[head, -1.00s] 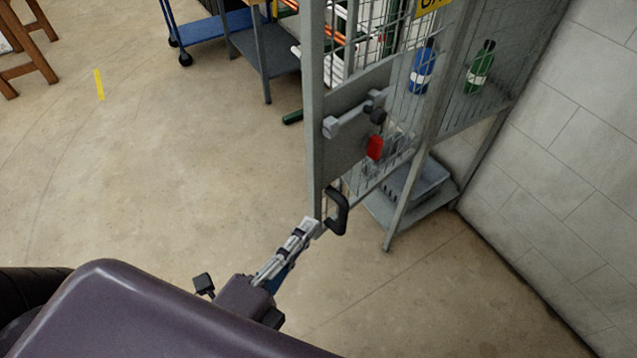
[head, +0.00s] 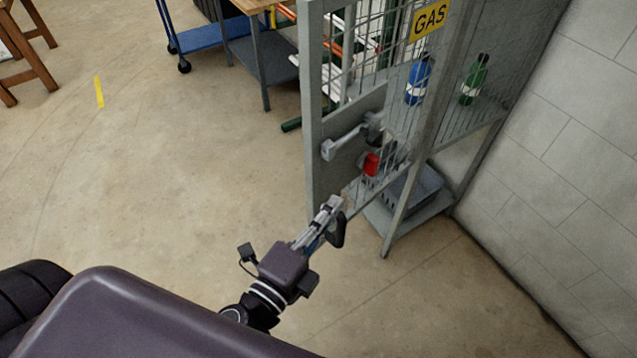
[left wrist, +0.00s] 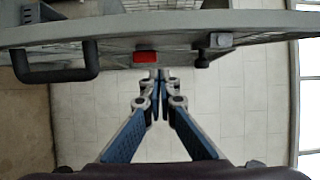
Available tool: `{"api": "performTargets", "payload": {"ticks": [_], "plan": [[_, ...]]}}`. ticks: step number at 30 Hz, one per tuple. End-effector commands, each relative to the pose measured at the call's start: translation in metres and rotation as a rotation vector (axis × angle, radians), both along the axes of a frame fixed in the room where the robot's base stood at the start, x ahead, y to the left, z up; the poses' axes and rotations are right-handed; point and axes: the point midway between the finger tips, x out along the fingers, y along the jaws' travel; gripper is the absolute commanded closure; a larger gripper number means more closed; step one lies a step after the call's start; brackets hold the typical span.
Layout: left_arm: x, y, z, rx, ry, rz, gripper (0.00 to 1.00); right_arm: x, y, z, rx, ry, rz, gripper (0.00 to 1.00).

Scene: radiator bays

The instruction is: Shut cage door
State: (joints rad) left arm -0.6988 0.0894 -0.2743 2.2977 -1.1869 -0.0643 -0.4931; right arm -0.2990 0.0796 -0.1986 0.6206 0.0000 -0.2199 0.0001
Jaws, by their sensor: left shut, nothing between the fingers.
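The grey mesh cage door (head: 311,120) appears to stand open, its free edge out to the left of the cage (head: 432,130). It carries a latch bolt (head: 343,143), a red piece (head: 371,164) and a black handle (head: 338,230). My left gripper (head: 334,204) is shut and empty at the door's lower part, overlapping the handle in view; contact is unclear. In the left wrist view, the shut fingertips (left wrist: 154,76) point at the door's edge, below the red piece (left wrist: 145,57), with the handle (left wrist: 55,70) to their left. My right gripper is not in view.
A blue bottle (head: 418,80) and a green bottle (head: 474,80) stand in the cage. A white block wall (head: 565,150) bounds the right. A workbench (head: 262,55) and blue trolley (head: 210,35) stand behind the door.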

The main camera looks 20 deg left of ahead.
Motion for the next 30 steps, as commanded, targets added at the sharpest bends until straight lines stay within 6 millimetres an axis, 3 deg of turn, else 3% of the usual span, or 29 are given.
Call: {"api": "performTargets", "payload": {"ticks": [3,12,30], "plan": [[0.014,0.004,0.004,0.006,-0.001,0.000,1.00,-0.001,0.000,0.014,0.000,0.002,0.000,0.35],[0.026,0.032,0.000,0.001,0.001,-0.001,1.00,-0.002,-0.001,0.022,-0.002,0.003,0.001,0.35],[0.027,0.038,-0.001,0.004,0.000,-0.017,1.00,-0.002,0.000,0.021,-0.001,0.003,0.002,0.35]]}}
